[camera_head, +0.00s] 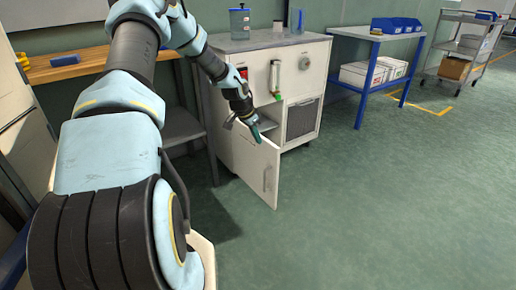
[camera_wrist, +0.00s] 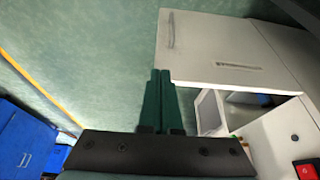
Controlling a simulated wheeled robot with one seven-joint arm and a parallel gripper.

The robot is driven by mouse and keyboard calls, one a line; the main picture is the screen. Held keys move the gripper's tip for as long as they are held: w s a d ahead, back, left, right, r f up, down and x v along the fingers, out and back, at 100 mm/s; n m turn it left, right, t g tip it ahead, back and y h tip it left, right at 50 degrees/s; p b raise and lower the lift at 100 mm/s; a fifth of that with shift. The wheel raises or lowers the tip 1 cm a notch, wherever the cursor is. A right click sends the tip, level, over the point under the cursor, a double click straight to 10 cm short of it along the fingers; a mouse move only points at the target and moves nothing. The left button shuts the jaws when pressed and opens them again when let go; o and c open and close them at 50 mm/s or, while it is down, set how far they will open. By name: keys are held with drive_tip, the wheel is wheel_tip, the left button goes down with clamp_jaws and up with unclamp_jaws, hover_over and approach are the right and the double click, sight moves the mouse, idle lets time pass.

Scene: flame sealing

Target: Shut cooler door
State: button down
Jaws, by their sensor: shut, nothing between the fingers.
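The cooler is a white cabinet (camera_head: 300,85) with a grey top, against the wall in the head view. Its white door (camera_head: 256,168) stands swung open at the lower front, with a slim vertical handle on it. In the wrist view the door (camera_wrist: 205,50) fills the upper right, and the open compartment (camera_wrist: 240,105) shows below it. My gripper (camera_head: 262,127) is shut and empty, above the door's top edge by the opening. In the wrist view the fingertips (camera_wrist: 161,75) point at the door's near corner; I cannot tell whether they touch it.
A blue-legged table (camera_head: 376,36) with white boxes below stands right of the cooler, and a grey cart (camera_head: 465,45) farther right. A wooden bench (camera_head: 75,66) is at the left. A red switch (camera_wrist: 305,170) is on the cabinet. The green floor in front is clear.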

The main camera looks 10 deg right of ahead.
sight(272, 150)
drive_tip(key=shift+w+d+f, duration=0.6)
drive_tip(key=shift+d+f, duration=0.5)
drive_tip(key=shift+f, duration=0.4)
drive_tip(key=shift+w+d+f, duration=0.55)
drive_tip(key=shift+d+f, duration=0.6)
drive_tip(key=shift+f, duration=0.4)
drive_tip(key=shift+w+d+f, duration=0.6)
drive_tip(key=shift+d+f, duration=0.5)
drive_tip(key=shift+f, duration=0.4)
